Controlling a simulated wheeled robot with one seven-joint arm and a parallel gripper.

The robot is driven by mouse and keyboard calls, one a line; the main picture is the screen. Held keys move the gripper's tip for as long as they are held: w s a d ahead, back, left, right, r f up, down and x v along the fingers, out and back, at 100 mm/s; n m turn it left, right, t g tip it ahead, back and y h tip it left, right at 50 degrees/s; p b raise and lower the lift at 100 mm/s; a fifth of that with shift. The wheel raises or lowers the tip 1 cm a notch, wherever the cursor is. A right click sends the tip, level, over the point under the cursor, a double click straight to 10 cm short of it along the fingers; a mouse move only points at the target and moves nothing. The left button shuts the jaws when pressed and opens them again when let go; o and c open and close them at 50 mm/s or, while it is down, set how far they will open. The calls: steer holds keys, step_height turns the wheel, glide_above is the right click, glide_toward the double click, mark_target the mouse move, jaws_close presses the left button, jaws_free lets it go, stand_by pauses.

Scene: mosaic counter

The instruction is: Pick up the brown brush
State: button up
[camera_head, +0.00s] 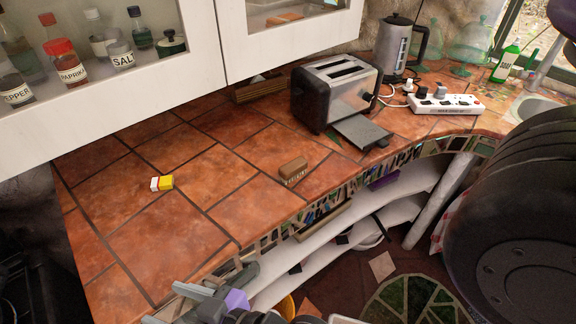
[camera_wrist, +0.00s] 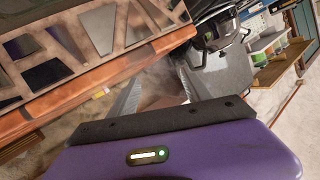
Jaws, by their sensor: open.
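The brown brush (camera_head: 293,170) lies on the tiled counter (camera_head: 225,190), near its front edge and in front of the toaster. It looks like a small brown block with pale bristles along its lower side. My gripper (camera_head: 205,290) is at the bottom of the head view, low by the counter's front edge, to the left of and nearer than the brush. It is apart from the brush. In the wrist view, my gripper (camera_wrist: 157,90) has its two grey fingers spread with nothing held between them. I cannot make out the brush in the wrist view.
A toaster (camera_head: 336,92) with a grey tray stands behind the brush. A yellow and white box (camera_head: 162,183) lies to the left. A power strip (camera_head: 444,104) and kettle (camera_head: 402,48) are at the back right. White cabinets (camera_head: 120,70) overhang the counter; shelves (camera_head: 330,230) curve below its edge.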

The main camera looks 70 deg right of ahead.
steer(key=shift+n+t+y, duration=0.3)
steer(key=shift+n+y, duration=0.4)
steer(key=shift+n, duration=0.2)
steer(key=w+r, duration=0.1)
steer(key=w, duration=0.1)
steer(key=w+r, duration=0.2)
steer(key=w, duration=0.1)
steer(key=w+r+p, duration=0.1)
steer(key=w+r, duration=0.1)
steer(key=w, duration=0.1)
steer(key=shift+a, duration=0.3)
steer(key=w+d+r+n+g+y+p, duration=0.2)
steer(key=w+d+r+n+y, duration=0.15)
steer(key=w+r+n, duration=0.35)
steer(key=n+g+h+p, duration=0.5)
steer(key=n+g+h, duration=0.1)
steer(key=g, duration=0.8)
glide_above(293, 164)
steer(key=f, duration=0.4)
steer(key=shift+s+a+f, duration=0.1)
steer(key=shift+a+f, duration=0.15)
steer(key=shift+a, duration=0.05)
steer(key=shift+s+d+f+g, duration=0.1)
steer(key=shift+s+f+g, duration=0.05)
steer(key=shift+f+g, duration=0.15)
steer(key=shift+d+f+p, duration=0.2)
steer(key=shift+f+p, duration=0.55)
steer(key=shift+f, duration=2.75)
steer(key=shift+w, duration=0.2)
jaws_close()
